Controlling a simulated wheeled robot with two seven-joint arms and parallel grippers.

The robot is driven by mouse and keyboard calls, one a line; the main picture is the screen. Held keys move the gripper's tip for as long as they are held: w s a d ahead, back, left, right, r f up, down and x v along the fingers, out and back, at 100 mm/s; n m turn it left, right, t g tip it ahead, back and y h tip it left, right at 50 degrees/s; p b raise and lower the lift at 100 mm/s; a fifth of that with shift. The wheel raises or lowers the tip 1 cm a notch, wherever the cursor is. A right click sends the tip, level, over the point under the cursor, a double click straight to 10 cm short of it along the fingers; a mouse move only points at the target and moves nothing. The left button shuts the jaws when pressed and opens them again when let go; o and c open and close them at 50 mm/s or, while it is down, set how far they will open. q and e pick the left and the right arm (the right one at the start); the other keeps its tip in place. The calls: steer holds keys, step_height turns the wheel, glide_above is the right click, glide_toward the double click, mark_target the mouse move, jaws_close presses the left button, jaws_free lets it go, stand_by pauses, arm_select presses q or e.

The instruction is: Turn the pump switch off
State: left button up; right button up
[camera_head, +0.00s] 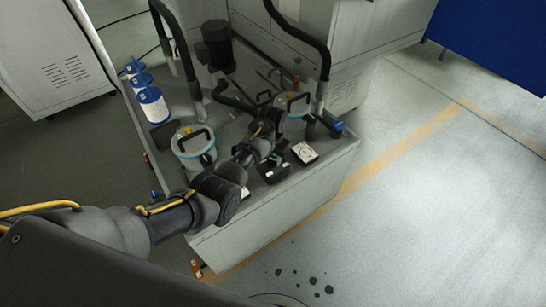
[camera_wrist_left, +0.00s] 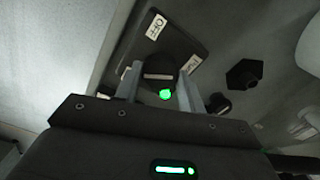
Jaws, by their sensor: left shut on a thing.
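The pump switch shows in the left wrist view as a dark plate (camera_wrist_left: 185,40) with a white label reading OFF and a second white label that is hard to read. Its dark knob (camera_wrist_left: 158,70) sits between the two fingers of my left gripper (camera_wrist_left: 160,88), which is shut on it. A green light glows just below the knob. In the head view the gripper (camera_head: 272,160) is at the black switch plate (camera_head: 272,174) on the front of the tank top. The knob is hidden there by the gripper. My right gripper is not in view.
Two round filter housings with handles (camera_head: 194,150) (camera_head: 293,103) stand either side of the arm. A white gauge (camera_head: 304,152) lies right of the switch. White cartridges (camera_head: 152,105), a black motor (camera_head: 216,45) and upright hoses stand behind.

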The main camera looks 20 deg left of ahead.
arm_select(q)
steer(key=m+p, duration=0.2)
steer(key=shift+r+m, duration=0.15)
steer(key=shift+m, duration=0.25)
steer(key=m+p, duration=0.1)
steer(key=m, duration=0.1)
steer(key=shift+m+p, duration=0.3)
steer(key=shift+m, duration=0.1)
steer(key=m, duration=0.2)
steer(key=shift+m+p, duration=0.3)
steer(key=shift+s+f+m, duration=0.1)
steer(key=shift+f+m, duration=0.1)
steer(key=shift+m, duration=1.6)
steer(key=shift+d, duration=0.1)
steer(key=o, duration=1)
steer(key=shift+c, duration=0.2)
